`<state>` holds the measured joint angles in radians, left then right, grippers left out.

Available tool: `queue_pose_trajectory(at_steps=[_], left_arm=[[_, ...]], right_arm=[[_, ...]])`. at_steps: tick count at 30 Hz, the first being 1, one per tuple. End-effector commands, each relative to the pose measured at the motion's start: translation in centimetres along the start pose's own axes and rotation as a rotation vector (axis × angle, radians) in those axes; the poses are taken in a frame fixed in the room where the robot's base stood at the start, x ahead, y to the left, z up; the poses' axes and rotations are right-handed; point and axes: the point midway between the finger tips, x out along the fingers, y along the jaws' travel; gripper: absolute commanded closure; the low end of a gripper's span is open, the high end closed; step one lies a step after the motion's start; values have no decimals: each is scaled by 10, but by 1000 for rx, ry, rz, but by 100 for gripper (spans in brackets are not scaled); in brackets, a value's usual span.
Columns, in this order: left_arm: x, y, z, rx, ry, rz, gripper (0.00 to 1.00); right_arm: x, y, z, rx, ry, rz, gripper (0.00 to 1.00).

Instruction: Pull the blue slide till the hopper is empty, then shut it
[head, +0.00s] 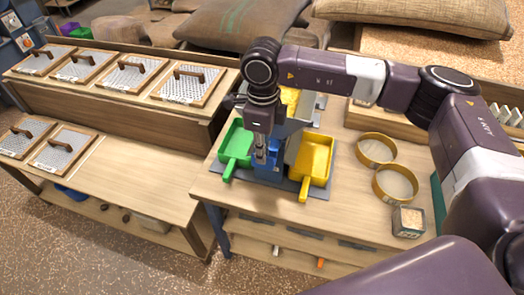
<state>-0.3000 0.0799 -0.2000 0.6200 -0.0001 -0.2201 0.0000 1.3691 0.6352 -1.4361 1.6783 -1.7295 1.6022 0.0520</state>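The grey hopper (303,112) stands on the right-hand table, partly hidden behind my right arm. Yellow grain (289,97) shows in its top. A blue part (268,172) shows low at the hopper's front; the slide itself is mostly hidden by my gripper. My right gripper (261,158) points down in front of the hopper, at the blue part. Its fingers look close together, but whether they grip the slide is not clear. A green scoop (236,146) lies left of the gripper and a yellow scoop (315,158) right of it. My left gripper is not in view.
Two yellow-rimmed sieves (396,184) and a small box (408,221) lie on the right of the table. Several framed screens with handles (189,84) lie on the left benches. Sacks (240,22) lie behind. The front-left bench top (135,185) has free room.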

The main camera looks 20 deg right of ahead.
Motion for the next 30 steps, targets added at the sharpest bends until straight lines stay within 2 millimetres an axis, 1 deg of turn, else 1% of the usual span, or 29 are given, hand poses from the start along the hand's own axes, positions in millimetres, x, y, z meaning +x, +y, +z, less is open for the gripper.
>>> queue_pose_trajectory(at_steps=[1, 4, 8, 14, 18, 30], left_arm=[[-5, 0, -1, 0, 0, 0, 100], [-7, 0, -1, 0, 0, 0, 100], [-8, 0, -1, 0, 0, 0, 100], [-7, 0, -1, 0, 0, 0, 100], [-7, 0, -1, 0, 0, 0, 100], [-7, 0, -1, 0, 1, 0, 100]], right_arm=[[4, 0, 0, 1, 1, 2, 88], [14, 0, 0, 1, 0, 1, 88], [19, 0, 0, 0, 0, 0, 88], [20, 0, 0, 0, -1, 0, 88], [20, 0, 0, 0, -1, 0, 100], [19, 1, 1, -1, -2, 0, 100]])
